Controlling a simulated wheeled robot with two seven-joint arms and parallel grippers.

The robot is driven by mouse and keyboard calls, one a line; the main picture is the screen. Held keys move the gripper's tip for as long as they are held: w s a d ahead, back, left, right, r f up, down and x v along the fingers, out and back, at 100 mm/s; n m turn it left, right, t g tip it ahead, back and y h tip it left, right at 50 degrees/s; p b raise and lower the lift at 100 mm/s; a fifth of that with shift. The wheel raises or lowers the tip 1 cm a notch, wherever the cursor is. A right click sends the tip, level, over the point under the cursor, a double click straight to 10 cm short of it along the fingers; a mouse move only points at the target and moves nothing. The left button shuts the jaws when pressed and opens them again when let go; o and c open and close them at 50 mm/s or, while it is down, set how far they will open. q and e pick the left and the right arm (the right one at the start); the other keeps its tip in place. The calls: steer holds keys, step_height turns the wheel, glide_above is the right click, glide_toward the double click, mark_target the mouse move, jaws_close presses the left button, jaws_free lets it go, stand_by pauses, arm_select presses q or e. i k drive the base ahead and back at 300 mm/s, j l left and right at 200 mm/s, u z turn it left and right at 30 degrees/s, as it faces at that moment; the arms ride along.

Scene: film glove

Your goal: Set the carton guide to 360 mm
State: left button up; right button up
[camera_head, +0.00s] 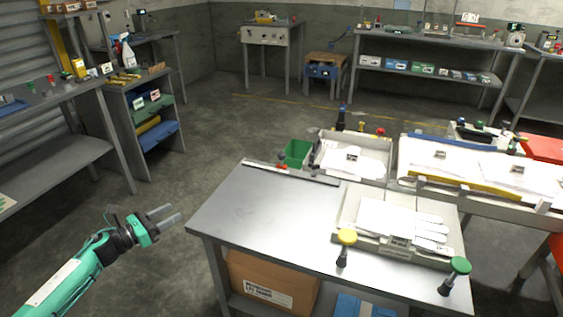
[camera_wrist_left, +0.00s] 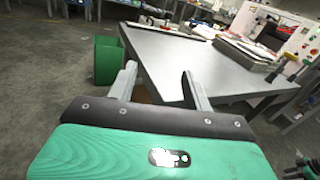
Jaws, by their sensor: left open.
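My left gripper (camera_head: 170,213) is open and empty, in the air left of the grey metal table (camera_head: 260,210). Its two fingers are spread in the left wrist view (camera_wrist_left: 159,78), with the table edge behind them. No part is clearly readable as the carton guide, and no 360 mm mark is legible. A long dark rail (camera_head: 290,173) lies along the table's back edge. A light fixture (camera_head: 345,212) with white gloves sits on the table's right half, with a yellow knob (camera_head: 346,238) and a green knob (camera_head: 460,266) at its front.
A green bin (camera_head: 297,153) stands behind the table. A cardboard box (camera_head: 270,278) sits beneath it. Glove trays (camera_head: 350,150) stand further back. The tabletop's left half is clear. A dark and teal part at the left wrist view's lower right corner (camera_wrist_left: 303,168) may be my right arm.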

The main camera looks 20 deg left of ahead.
mark_target(282, 156)
steer(key=i+l, duration=0.8)
steer(key=i, duration=0.05)
